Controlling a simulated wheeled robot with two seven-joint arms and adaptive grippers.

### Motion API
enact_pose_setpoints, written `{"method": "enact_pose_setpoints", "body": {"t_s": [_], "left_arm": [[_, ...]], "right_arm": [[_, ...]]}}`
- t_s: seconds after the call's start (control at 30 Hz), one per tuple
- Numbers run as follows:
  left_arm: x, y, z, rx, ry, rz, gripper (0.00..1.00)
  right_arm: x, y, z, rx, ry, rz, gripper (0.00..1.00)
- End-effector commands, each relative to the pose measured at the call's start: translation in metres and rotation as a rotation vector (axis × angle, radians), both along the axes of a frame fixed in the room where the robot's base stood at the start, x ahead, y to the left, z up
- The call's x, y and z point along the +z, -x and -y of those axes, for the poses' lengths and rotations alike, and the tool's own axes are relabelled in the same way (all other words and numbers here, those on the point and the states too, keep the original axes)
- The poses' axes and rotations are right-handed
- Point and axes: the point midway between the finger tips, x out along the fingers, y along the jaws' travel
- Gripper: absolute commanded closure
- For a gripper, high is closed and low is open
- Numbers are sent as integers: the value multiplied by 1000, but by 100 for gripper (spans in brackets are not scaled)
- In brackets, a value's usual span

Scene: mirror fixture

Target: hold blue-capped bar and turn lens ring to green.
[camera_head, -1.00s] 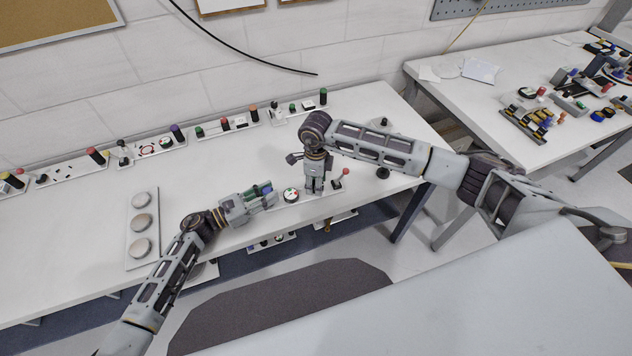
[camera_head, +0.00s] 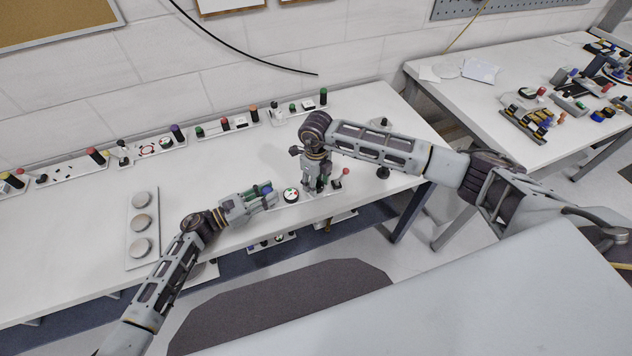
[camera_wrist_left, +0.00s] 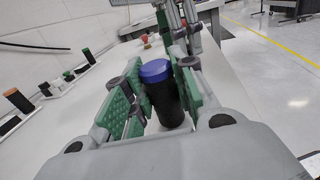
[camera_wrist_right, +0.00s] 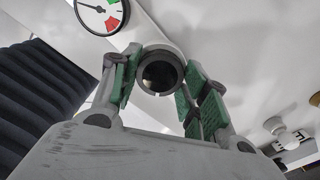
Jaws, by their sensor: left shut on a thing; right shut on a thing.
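The blue-capped bar (camera_wrist_left: 166,103) is black and stands upright between the green pads of my left gripper (camera_wrist_left: 158,107), which is shut on it. In the head view my left gripper (camera_head: 268,194) is at the table's front edge. My right gripper (camera_wrist_right: 158,82) points down and is shut around the lens ring (camera_wrist_right: 160,74), a grey ring with a dark round centre. The head view shows my right gripper (camera_head: 316,187) hiding the ring. A round gauge (camera_wrist_right: 100,12) beside it has green and red sectors; its needle points left, on the white part.
A red-knobbed lever (camera_head: 345,172) stands just right of my right gripper. Panels with coloured posts (camera_head: 228,125) line the wall. The table's middle is clear.

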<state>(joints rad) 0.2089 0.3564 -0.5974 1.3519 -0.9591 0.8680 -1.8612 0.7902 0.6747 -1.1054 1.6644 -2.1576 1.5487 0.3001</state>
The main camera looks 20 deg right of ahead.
Motion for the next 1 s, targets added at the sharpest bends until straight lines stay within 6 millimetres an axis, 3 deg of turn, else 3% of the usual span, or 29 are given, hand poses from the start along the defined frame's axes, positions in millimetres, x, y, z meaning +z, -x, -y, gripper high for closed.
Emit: {"method": "enact_pose_setpoints", "body": {"t_s": [0.27, 0.3, 0.47, 1.0], "left_arm": [[0, 1, 0, -1, 0, -1, 100], [0, 1, 0, -1, 0, -1, 100], [0, 1, 0, -1, 0, -1, 100], [0, 1, 0, -1, 0, -1, 100]], "right_arm": [[1, -1, 0, -1, 0, 2, 79], [1, -1, 0, -1, 0, 2, 54], [1, -1, 0, -1, 0, 2, 33], [8, -1, 0, 0, -1, 2, 33]]}}
